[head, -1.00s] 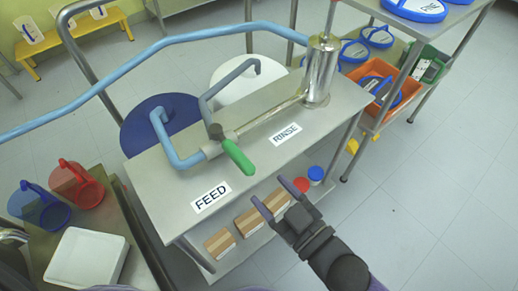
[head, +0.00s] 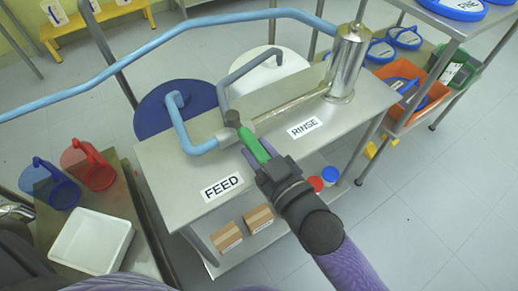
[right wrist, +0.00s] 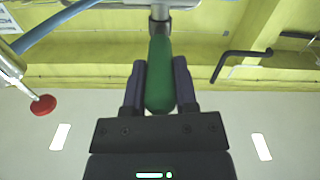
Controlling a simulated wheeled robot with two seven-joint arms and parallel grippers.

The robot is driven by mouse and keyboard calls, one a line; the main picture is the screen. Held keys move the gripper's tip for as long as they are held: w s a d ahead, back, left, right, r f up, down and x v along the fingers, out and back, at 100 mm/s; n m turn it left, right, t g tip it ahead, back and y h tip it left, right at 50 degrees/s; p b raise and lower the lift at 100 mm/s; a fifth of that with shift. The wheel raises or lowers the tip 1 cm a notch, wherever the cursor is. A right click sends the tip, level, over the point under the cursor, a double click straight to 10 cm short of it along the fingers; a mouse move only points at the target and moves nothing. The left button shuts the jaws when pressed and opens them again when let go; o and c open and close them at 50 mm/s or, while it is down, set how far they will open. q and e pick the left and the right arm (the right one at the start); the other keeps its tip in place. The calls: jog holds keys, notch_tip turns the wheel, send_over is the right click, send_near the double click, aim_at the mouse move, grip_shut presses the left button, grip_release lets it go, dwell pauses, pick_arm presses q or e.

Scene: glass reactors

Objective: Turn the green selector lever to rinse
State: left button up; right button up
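The green selector lever (head: 252,144) sticks out from the valve on the steel bench, pointing toward the bench's front edge between the FEED label (head: 222,187) and the RINSE label (head: 304,128). My right gripper (head: 257,149) is at the lever, one finger on each side. In the right wrist view the lever's green grip (right wrist: 160,75) lies between the two fingers (right wrist: 160,85), which look closed against it. The right finger and palm hide part of the lever in the head view. My left gripper is not in view.
Blue and grey pipes (head: 190,135) rise from the valve. A steel cylinder (head: 348,65) stands at the bench's right end. Boxes (head: 258,218) and red and blue caps (head: 329,175) sit on the lower shelf. A white tray (head: 120,246) is at left.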

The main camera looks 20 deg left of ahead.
grip_shut()
dwell(0.6)
dwell(0.3)
